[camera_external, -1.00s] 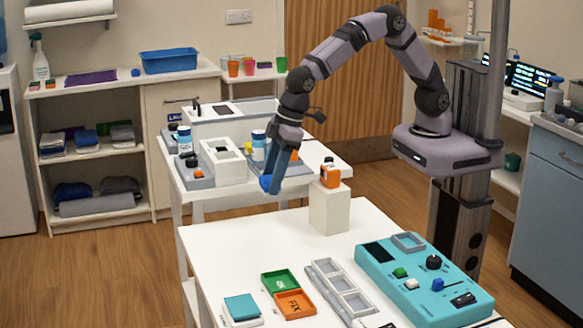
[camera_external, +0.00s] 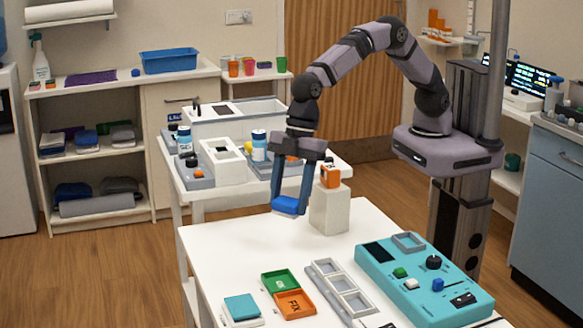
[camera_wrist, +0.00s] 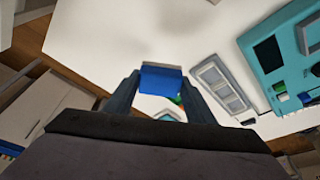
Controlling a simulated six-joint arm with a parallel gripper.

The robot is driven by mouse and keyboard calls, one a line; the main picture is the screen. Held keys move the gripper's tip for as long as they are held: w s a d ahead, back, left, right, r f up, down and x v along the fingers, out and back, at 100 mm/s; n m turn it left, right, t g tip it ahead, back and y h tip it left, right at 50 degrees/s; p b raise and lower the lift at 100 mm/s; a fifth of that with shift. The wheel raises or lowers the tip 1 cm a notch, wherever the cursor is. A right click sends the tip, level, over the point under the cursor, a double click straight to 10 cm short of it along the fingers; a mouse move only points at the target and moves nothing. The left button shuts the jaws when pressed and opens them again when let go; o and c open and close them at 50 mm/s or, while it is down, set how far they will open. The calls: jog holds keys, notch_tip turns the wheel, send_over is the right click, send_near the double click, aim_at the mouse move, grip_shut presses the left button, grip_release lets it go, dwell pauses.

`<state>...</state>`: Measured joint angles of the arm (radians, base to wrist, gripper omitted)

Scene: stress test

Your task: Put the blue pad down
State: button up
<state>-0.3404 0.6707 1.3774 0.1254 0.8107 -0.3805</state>
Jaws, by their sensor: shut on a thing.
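My gripper (camera_external: 289,203) is shut on the blue pad (camera_external: 288,206), which sits between its two fingertips. In the external view the pad is held above the back left part of the white table (camera_external: 232,244), beside a white block. In the wrist view the blue pad (camera_wrist: 162,78) lies between the fingertips of my gripper (camera_wrist: 160,82), with the white table top beyond it. The pad looks roughly level, with a paler lower edge.
A white block (camera_external: 330,210) bearing an orange device (camera_external: 330,175) stands close right of my gripper. A green tray (camera_external: 280,281), an orange tray (camera_external: 294,303), a teal pad (camera_external: 241,307), a grey three-slot rack (camera_external: 341,288) and a teal panel (camera_external: 410,285) lie forward. The table's left middle is clear.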

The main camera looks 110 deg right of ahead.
jog(key=shift+s+n, duration=0.1)
jog(key=shift+n, duration=0.7)
jog(key=shift+f+p, duration=1.25)
jog(key=shift+f, duration=3.8)
jog(key=shift+f, duration=0.15)
jog(key=o, duration=1)
